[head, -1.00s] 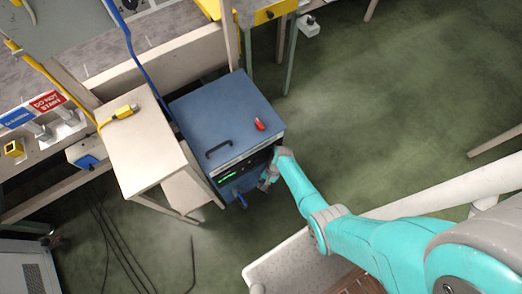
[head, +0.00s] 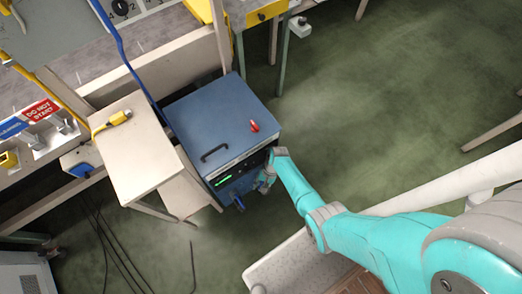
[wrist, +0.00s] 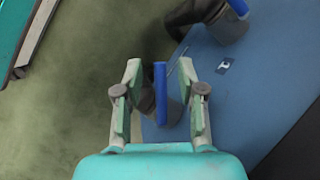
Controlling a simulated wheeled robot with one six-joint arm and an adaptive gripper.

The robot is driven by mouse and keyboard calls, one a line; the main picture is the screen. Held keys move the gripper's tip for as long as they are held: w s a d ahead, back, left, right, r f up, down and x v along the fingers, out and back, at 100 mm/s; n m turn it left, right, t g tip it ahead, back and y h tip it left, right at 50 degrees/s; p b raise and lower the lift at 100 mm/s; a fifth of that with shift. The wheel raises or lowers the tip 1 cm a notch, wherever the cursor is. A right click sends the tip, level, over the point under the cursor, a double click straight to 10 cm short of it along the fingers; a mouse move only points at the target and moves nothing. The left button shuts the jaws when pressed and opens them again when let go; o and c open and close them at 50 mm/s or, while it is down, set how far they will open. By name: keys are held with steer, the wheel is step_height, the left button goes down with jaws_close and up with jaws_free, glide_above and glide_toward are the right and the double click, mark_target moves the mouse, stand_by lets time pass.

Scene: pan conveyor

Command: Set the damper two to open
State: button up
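The blue cabinet (head: 220,115) stands on the floor, with a dark front panel showing a green display. In the wrist view, a blue handle (wrist: 160,92) on a dark fitting lies between the fingers of my gripper (wrist: 160,68). The fingers are open, one on each side of it, with visible gaps. A second blue handle (wrist: 238,6) on a dark pipe shows at the top right. I cannot read which one is damper two. In the head view, my gripper (head: 265,181) is at the cabinet's front, and a blue handle (head: 239,203) sticks out to its left.
A red item (head: 254,126) lies on the cabinet top. A beige stand (head: 140,150) with a yellow item (head: 119,117) is close at the left. Cables lie on the floor at the lower left. The green floor (head: 370,110) to the right is mostly clear.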

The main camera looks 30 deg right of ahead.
steer(key=v, duration=0.7)
steer(key=shift+r, duration=0.2)
